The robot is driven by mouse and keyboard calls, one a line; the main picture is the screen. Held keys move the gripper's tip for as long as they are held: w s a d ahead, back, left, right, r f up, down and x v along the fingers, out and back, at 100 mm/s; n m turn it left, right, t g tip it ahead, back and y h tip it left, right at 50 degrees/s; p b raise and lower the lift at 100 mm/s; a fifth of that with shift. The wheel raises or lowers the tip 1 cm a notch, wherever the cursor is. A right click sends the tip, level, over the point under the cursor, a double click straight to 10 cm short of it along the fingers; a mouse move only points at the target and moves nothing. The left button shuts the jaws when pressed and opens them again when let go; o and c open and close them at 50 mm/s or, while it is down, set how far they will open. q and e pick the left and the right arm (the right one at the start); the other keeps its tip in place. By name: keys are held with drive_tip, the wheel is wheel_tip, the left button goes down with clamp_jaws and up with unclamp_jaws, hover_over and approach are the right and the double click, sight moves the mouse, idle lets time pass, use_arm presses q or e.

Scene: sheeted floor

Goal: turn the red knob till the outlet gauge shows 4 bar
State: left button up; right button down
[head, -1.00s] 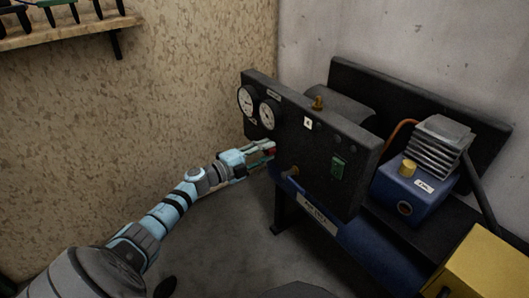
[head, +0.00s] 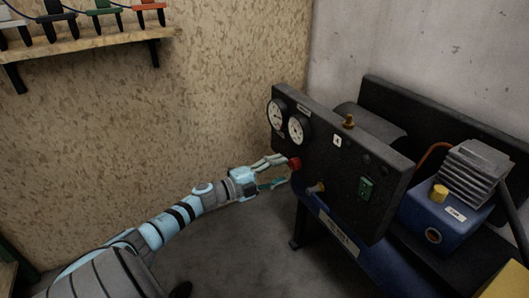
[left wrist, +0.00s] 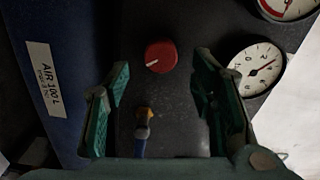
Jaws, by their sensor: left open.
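The red knob (head: 295,164) sits on the front of a black panel (head: 337,165). It also shows in the left wrist view (left wrist: 161,56), a white mark on its face. My left gripper (head: 280,172) is open, its fingertips close to the knob. In the left wrist view the fingers (left wrist: 162,92) stand wide apart and the knob appears beyond them, clear of both. Two round white gauges, the left one (head: 277,114) and the right one (head: 299,129), sit above the knob. One gauge (left wrist: 257,69) faces the left wrist camera; its figures are too small to read surely. My right gripper is out of view.
A brass-tipped fitting (head: 316,188) sticks out below the knob, and shows between the fingers in the left wrist view (left wrist: 143,128). A green switch (head: 366,189) is further right. A blue compressor (head: 437,214) stands behind. A shelf (head: 85,48) hangs at upper left.

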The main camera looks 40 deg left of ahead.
use_arm(q)
drive_tip(key=v, duration=0.7)
drive_tip(key=shift+s+a, duration=0.1)
